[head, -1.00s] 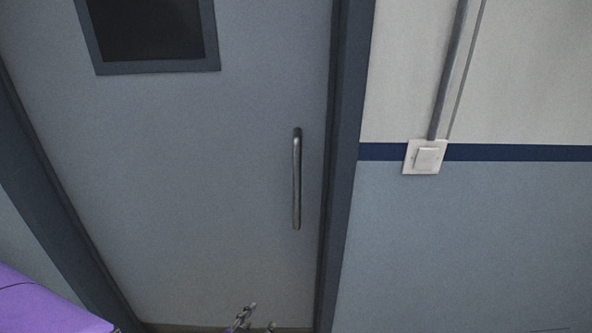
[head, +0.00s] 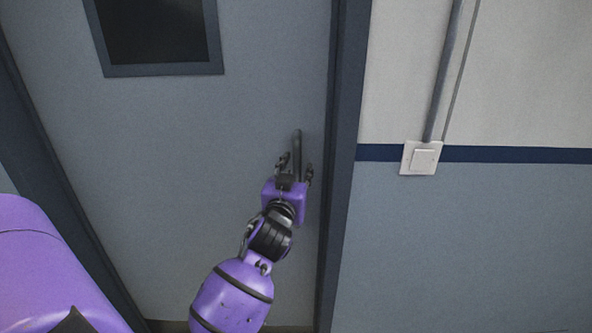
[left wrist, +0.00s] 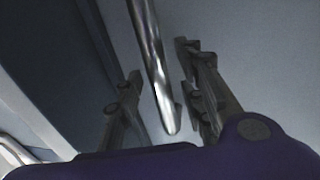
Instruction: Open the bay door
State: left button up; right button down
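The bay door (head: 170,150) is grey, with a dark window (head: 157,28) near its top, and looks closed in its frame. Its vertical metal bar handle (head: 297,145) is near the right edge; my left gripper hides the handle's lower part in the head view. My left gripper (head: 296,165) is in front of the handle with its fingers apart, one on each side. In the left wrist view the handle (left wrist: 152,65) runs down between the open fingers (left wrist: 160,90), and I see a gap on both sides. My right gripper is not in view.
The dark door frame (head: 346,160) stands just right of the handle. A white wall switch (head: 421,158) with a conduit (head: 444,70) above it is on the wall further right. The wall's lower part is bare.

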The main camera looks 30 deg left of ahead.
pick_arm(q)
jog(key=shift+w+a, duration=0.15)
jog(key=shift+w, duration=0.1)
grip_shut()
jog(key=shift+w, duration=0.1)
